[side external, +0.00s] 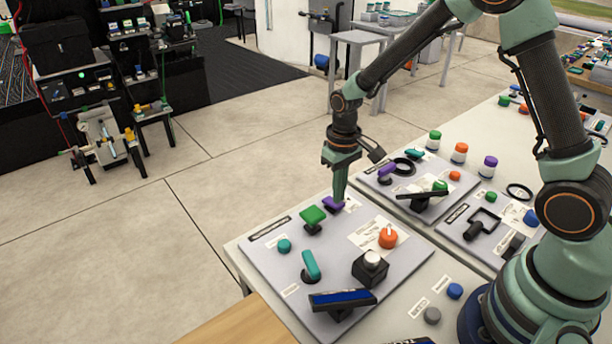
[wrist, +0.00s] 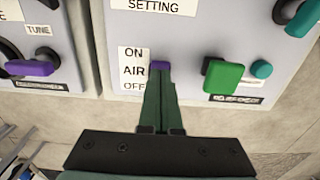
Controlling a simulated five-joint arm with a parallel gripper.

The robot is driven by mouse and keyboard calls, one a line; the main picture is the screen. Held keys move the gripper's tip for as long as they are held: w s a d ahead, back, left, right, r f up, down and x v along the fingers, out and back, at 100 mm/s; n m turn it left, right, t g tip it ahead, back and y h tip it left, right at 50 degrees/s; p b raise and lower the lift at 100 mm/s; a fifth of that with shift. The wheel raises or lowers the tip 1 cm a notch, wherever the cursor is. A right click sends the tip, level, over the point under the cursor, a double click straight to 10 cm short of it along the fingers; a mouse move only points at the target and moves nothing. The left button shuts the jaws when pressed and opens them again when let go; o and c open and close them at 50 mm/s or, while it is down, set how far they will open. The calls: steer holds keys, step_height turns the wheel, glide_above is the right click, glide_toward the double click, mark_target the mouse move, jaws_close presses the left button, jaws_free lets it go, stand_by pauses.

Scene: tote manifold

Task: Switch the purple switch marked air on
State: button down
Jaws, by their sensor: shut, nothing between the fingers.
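The purple switch (side external: 333,203) stands at the far edge of the front panel, just right of a green paddle switch (side external: 313,215). In the wrist view the purple switch (wrist: 160,66) shows just past my fingertips, beside a white label reading ON, AIR and OFF (wrist: 134,70). My gripper (side external: 339,198) is shut and empty and points down at the purple switch. In the wrist view my gripper (wrist: 160,78) covers the lower part of the switch, so its exact position is hidden. I cannot tell whether the fingertips touch it.
The front panel (side external: 262,262) also bears a teal lever (side external: 311,266), an orange knob (side external: 388,236), a black block with a grey knob (side external: 371,266) and a blue-topped rocker (side external: 342,299). A second panel with another purple lever (side external: 387,172) lies behind to the right.

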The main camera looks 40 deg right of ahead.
steer(key=shift+f, duration=0.6)
stand_by(0.3)
steer(key=shift+r, duration=3.5)
steer(key=shift+r, duration=0.2)
steer(key=s+d+r+t, duration=0.1)
steer(key=s+r+t, duration=0.4)
steer(key=s+r, duration=0.7)
step_height(320, 180, up, 2)
steer(key=shift+s+d+r+t, duration=0.15)
steer(key=shift+s+d+t, duration=0.1)
steer(key=shift+t, duration=0.05)
